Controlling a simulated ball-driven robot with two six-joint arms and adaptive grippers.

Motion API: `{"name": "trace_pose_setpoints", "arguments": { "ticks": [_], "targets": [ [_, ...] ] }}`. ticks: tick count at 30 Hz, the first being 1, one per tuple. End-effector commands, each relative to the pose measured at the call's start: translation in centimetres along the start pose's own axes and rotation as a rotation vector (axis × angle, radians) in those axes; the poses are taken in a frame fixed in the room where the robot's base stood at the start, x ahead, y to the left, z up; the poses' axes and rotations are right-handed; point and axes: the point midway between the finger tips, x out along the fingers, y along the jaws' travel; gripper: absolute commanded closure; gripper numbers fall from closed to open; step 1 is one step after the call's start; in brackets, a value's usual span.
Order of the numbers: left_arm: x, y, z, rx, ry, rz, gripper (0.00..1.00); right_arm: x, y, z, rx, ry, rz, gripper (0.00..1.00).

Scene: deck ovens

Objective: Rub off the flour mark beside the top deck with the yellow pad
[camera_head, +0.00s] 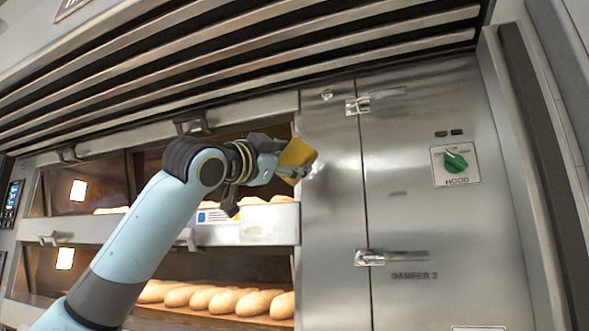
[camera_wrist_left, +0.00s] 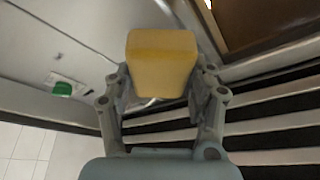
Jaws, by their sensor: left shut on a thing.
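The yellow pad (camera_head: 297,153) is held in my left gripper (camera_head: 290,170), at the left edge of the steel panel beside the top deck. In the left wrist view the yellow pad (camera_wrist_left: 161,62) sits between the two fingers of my left gripper (camera_wrist_left: 162,95), which is shut on it. I cannot tell whether the pad touches the panel. A faint pale patch (camera_head: 318,168) shows on the steel just right of the pad; I cannot tell if it is flour or a reflection. My right gripper is not in view.
The top deck (camera_head: 100,175) and lower deck (camera_head: 205,270) hold loaves behind glass. Two latches (camera_head: 358,104) and (camera_head: 370,257) stick out from the steel panel. A green hood knob (camera_head: 455,162) is at right. Dark louvres (camera_head: 240,50) run above.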

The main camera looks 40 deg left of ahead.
Motion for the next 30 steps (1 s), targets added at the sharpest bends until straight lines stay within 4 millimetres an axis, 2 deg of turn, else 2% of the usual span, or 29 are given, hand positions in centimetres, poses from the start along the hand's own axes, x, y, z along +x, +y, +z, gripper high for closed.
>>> {"name": "trace_pose_setpoints", "arguments": {
  "ticks": [12,22,30],
  "targets": [
    [-0.4,0.0,-0.2,0.0,-0.001,0.0,0.7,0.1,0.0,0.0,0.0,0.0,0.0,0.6],
    [-2.9,0.1,-1.1,0.002,0.001,0.0,0.7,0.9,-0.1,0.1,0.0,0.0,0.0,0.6],
    [-3.1,0.0,-1.3,-0.001,-0.001,0.0,0.7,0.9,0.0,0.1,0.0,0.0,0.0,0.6]
  ]
}}
